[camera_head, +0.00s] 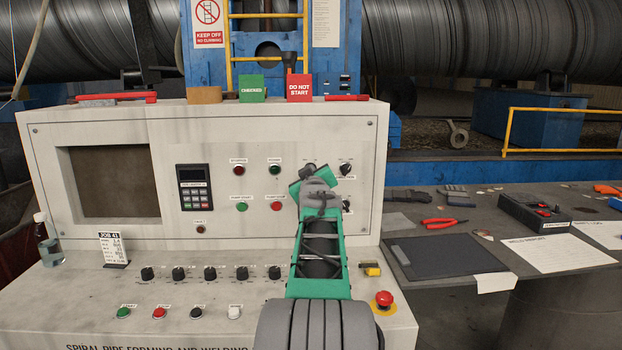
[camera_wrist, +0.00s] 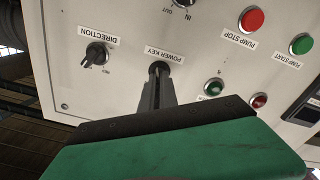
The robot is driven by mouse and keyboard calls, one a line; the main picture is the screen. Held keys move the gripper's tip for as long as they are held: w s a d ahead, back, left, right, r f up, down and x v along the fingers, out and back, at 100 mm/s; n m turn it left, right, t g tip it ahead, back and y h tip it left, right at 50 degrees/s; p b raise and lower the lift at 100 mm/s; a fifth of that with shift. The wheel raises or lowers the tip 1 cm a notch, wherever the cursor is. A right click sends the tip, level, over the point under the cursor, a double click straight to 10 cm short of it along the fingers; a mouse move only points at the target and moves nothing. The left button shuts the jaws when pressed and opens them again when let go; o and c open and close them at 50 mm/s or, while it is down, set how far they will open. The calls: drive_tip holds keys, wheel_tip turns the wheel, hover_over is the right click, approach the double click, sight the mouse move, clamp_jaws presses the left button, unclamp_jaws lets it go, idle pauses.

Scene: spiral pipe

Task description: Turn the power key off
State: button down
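The power key (camera_wrist: 159,67) is a small dark round switch on the pale panel, under its "POWER KEY" label in the wrist view. My gripper (camera_wrist: 157,82) reaches to it with narrow dark fingers that lie close together. The fingertips overlap the key in the picture. I cannot tell whether they are closed around it or only in front of it. In the head view my gripper (camera_head: 306,178) is at the right part of the upright panel, and it hides the power key there.
The direction switch (camera_wrist: 96,53) is beside the key; the pump stop button (camera_wrist: 252,19) is also close. A red emergency stop (camera_head: 384,299) and a yellow-black item (camera_head: 371,269) sit on the desk right of my arm. A side table (camera_head: 430,205) holds tools and papers.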

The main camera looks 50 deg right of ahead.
drive_tip(key=shift+r, duration=0.1)
idle(0.3)
drive_tip(key=c, duration=1.6)
unclamp_jaws()
drive_tip(key=shift+c, duration=0.2)
drive_tip(key=b+v, duration=0.1)
drive_tip(key=v, duration=0.6)
drive_tip(key=shift+s+a, duration=0.25)
drive_tip(key=shift+a, duration=0.05)
